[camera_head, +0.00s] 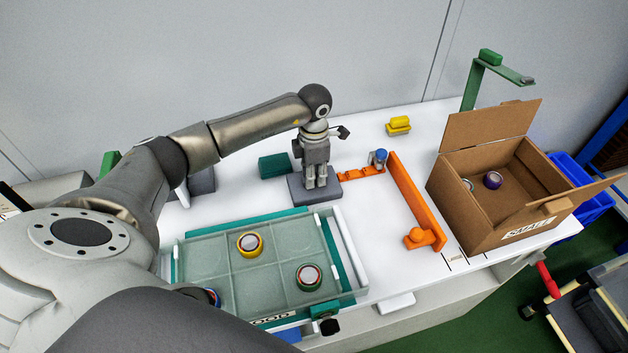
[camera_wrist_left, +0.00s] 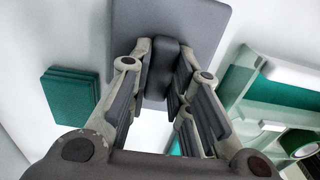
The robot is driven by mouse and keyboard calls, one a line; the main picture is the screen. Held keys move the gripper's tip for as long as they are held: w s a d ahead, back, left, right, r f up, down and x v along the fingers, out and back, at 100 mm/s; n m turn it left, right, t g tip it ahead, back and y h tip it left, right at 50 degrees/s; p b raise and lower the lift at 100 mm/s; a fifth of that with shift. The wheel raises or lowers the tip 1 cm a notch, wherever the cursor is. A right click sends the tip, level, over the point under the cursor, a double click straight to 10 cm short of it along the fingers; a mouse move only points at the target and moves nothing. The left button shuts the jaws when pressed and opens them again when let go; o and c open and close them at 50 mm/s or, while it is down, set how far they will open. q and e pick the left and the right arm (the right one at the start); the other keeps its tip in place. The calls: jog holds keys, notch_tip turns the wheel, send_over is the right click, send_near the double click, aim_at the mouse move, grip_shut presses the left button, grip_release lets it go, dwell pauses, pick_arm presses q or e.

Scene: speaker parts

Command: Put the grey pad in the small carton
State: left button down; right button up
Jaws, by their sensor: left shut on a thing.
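The grey pad (camera_head: 301,193) is a flat dark slab by the middle of the white table. My left gripper (camera_head: 318,182) points down over it. In the left wrist view its fingers (camera_wrist_left: 166,88) are shut on a dark upright grip of the pad (camera_wrist_left: 190,18). I cannot tell if the pad is on the table or just above it. The small carton (camera_head: 475,212), brown with open flaps and a "SMALL" label, stands at the right end. A purple-ringed round part and a paler one lie inside. My right gripper is not in view.
A clear tray (camera_head: 215,285) with round speaker parts is in front left. An orange guide (camera_head: 412,195) stands between pad and carton, with a blue-topped part (camera_head: 380,156) by its back end. Green pads (camera_head: 274,166) and a yellow block (camera_head: 398,125) lie behind.

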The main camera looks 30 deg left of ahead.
pick_arm(q)
jog(key=shift+r, duration=0.1)
jog(key=shift+r, duration=0.25)
notch_tip(320, 180, up, 2)
jog(key=shift+b, duration=0.3)
jog(key=s+d+r+b, duration=0.3)
jog(key=s+d+r, duration=0.5)
jog(key=s+r, duration=0.2)
jog(key=shift+s+r+b, duration=0.2)
jog(key=shift+s+b, duration=0.15)
jog(key=shift+s, duration=0.5)
